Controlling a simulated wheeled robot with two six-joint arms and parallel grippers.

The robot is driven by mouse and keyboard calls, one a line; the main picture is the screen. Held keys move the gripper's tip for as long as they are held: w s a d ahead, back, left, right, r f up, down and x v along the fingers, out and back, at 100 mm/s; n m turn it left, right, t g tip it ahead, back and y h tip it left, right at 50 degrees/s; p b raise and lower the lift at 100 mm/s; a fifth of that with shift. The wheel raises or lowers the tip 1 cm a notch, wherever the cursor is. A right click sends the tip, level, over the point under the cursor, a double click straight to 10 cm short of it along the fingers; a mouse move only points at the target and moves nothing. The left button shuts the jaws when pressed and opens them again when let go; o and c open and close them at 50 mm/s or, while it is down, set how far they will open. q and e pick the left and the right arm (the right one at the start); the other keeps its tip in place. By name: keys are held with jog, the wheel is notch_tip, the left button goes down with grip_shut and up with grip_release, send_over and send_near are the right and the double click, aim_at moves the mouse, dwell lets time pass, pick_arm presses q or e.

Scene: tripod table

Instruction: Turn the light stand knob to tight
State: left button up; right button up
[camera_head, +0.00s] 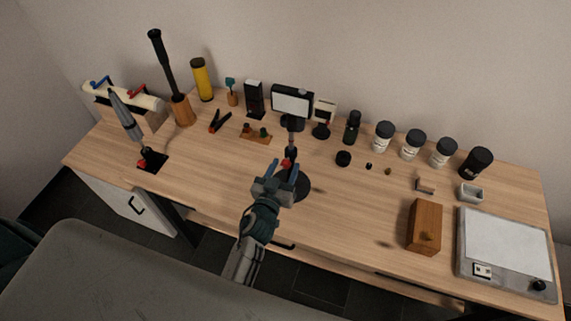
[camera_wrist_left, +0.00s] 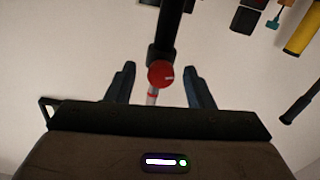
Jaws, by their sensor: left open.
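The light stand has a bright rectangular panel (camera_head: 292,103) on top, a dark pole (camera_head: 291,140) and a round black base (camera_head: 301,188) on the table. Its red knob (camera_head: 287,162) is on the pole, partly hidden by my left gripper (camera_head: 273,176). In the left wrist view the round red knob (camera_wrist_left: 160,74) faces the camera, with a short pale mark pointing right. My left gripper (camera_wrist_left: 160,80) is open, one finger on each side of the knob, with gaps visible. I cannot tell how deep the knob is between them. My right gripper is not in view.
On the wooden table (camera_head: 340,215), a wooden box (camera_head: 425,226) and a grey tray-like device (camera_head: 506,250) stand right. Several jars (camera_head: 412,145) line the back. A grey pointed tool on a black base (camera_head: 152,161) and a toolbox (camera_head: 125,103) stand left.

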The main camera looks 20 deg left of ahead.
pick_arm(q)
jog(key=shift+w, duration=0.6)
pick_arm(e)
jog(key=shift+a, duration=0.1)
pick_arm(q)
jog(key=c, duration=1)
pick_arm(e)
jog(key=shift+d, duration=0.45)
